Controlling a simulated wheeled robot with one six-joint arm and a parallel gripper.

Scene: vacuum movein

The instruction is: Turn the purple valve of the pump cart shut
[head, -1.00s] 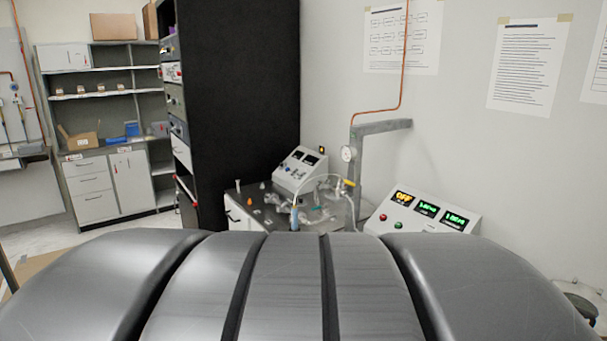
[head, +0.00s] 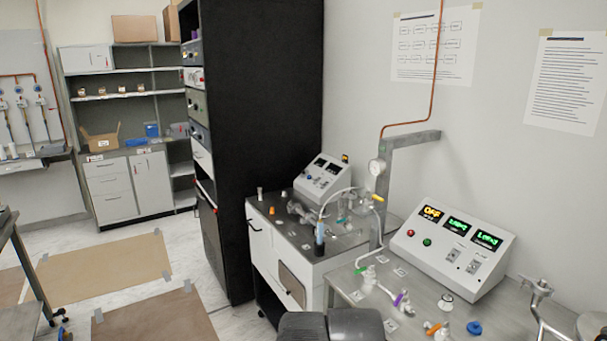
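The purple valve (head: 400,299) is a small handle on pale fittings. It sits on the steel top of the cart (head: 350,290) at the lower right, in front of the sloped console. It is small, so I cannot tell its exact angle or whether it is open or shut. My gripper is not visible. Only dark grey rounded parts of my own arm show at the bottom edge, well below the valve.
The console (head: 450,245) has an amber "OFF" display and two green ones. An orange valve (head: 433,328), a blue knob (head: 474,328) and a green valve (head: 361,270) are near. A black rack (head: 265,130) stands behind. Open floor with brown mats (head: 105,270) lies left.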

